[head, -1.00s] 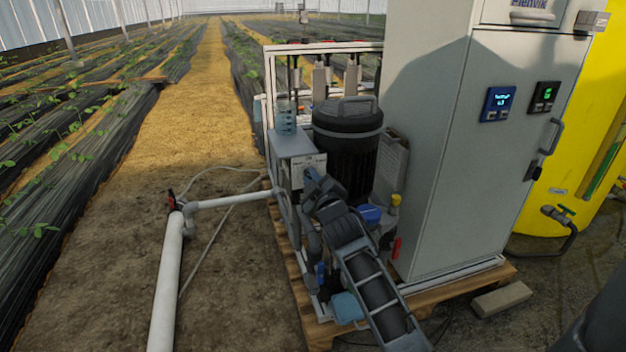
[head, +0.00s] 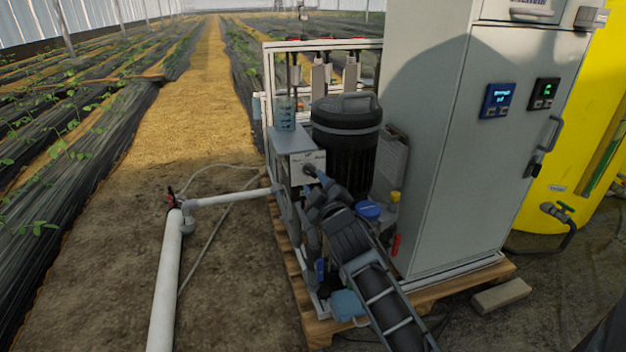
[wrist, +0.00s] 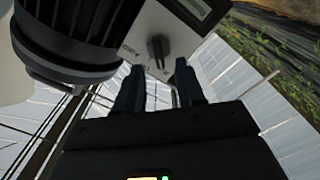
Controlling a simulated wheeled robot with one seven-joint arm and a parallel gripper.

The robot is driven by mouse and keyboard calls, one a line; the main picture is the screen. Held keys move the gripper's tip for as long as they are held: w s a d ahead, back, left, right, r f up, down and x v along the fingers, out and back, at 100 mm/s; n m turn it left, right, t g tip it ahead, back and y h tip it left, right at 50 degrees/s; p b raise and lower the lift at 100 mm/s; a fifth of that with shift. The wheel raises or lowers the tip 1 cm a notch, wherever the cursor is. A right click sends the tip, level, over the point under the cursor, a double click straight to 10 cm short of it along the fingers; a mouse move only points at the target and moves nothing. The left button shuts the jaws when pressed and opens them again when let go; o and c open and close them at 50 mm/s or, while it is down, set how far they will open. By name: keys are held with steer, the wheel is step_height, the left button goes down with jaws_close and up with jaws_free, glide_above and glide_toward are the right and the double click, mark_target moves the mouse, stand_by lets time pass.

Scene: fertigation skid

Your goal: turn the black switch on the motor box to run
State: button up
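The motor box (head: 294,140) is a grey box with a pale front panel, at the left front of the skid. In the wrist view its pale panel (wrist: 125,22) carries the black switch (wrist: 158,48), a small knob with lettering beside it that is hard to read. My gripper (wrist: 159,68) is open, with one finger on each side below the switch in the picture. The switch shows in the gap just beyond the fingertips; I cannot tell whether they touch it. In the head view my gripper (head: 318,178) is at the panel and partly hides it.
A black lidded canister (head: 346,130) stands right behind the box, and a dark rounded body (wrist: 65,40) is close by in the wrist view. A tall grey cabinet (head: 445,150) is to the right. A white pipe (head: 168,275) runs along the soil at left.

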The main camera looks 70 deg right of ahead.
steer(key=shift+v, duration=1.9)
steer(key=s+a+f+n+t+y, duration=0.1)
steer(key=a+f+y, duration=0.1)
steer(key=a, duration=0.4)
steer(key=s+a+f+t+y, duration=0.1)
steer(key=a+f, duration=0.1)
steer(key=a, duration=0.4)
steer(key=s+a+t+y, duration=0.1)
steer(key=s+a+y, duration=0.3)
steer(key=s+a, duration=0.45)
steer(key=s+a+y, duration=0.4)
steer(key=s+a, duration=0.2)
steer(key=a, duration=0.6)
steer(key=s+a+r+y, duration=0.3)
steer(key=s+a+r, duration=0.1)
steer(key=s+r, duration=0.15)
step_height(320, 180, up, 18)
steer(key=p, duration=1.8)
steer(key=shift+s+p, duration=0.35)
steer(key=shift+p, duration=0.05)
steer(key=shift+d, duration=0.15)
